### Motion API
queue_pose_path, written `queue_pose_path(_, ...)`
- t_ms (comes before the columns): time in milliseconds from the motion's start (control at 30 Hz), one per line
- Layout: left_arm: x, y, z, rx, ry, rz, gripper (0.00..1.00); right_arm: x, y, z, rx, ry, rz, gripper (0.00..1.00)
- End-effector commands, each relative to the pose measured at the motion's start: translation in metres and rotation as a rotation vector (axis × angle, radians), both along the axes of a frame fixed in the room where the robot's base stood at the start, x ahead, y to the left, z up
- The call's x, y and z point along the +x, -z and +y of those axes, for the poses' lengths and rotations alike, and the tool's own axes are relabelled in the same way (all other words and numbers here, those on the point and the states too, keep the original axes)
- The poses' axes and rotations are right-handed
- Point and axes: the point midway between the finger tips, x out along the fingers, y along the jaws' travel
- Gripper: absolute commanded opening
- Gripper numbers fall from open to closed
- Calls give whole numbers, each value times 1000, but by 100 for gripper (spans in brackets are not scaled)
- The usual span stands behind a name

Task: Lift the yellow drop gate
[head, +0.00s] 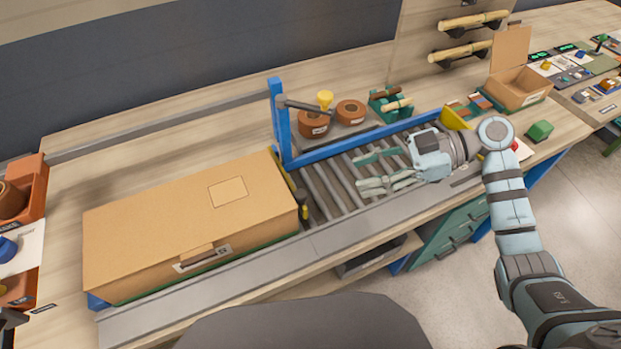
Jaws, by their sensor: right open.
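The yellow drop gate (304,212) seems to be the narrow yellow and dark piece across the rollers at the right end of a large cardboard box; most of it is hard to make out. A blue post (281,125) stands at its far end, with a grey bar reaching right from its top. My right gripper (364,172) is over the rollers, right of the gate and apart from it. Its fingers point left, open and empty.
The closed cardboard box (160,225) fills the left part of the line. The roller conveyor (335,185) is bare between box and gripper. Behind it stand brown rolls (313,124), a yellow knob-like piece (325,99) and a green tool holder (390,104). An open carton (518,90) stands farther right.

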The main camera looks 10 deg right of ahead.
Motion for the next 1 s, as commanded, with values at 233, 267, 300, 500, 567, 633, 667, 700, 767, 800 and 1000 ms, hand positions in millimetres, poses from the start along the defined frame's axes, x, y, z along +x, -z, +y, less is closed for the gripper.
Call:
queue_pose_path(233,-11,-12,0,1,0,19,0,4,24,66,6,4,2,43)
queue_pose_path(267,-11,-13,0,1,0,19,0,5,28,74,6,4,1,43)
queue_pose_path(300,-11,-14,0,1,0,18,0,5,31,82,5,4,1,43)
queue_pose_path(500,-2,-16,0,0,0,3,0,8,43,106,1,3,1,43)
queue_pose_path(567,0,-16,0,0,0,0,0,8,45,109,0,3,2,43)
queue_pose_path(633,0,-16,0,0,0,0,0,8,46,110,-1,3,1,43)
queue_pose_path(667,0,-16,0,0,0,0,0,8,46,110,-1,3,1,43)
queue_pose_path(700,-1,-16,0,0,0,1,0,8,46,110,-1,3,1,43)
queue_pose_path(767,-1,-16,0,0,0,2,0,8,46,110,-1,3,1,43)
queue_pose_path(800,-2,-16,0,0,0,3,0,8,46,110,-1,3,1,43)
queue_pose_path(1000,-3,-16,0,0,0,5,0,8,45,110,-1,3,1,13)
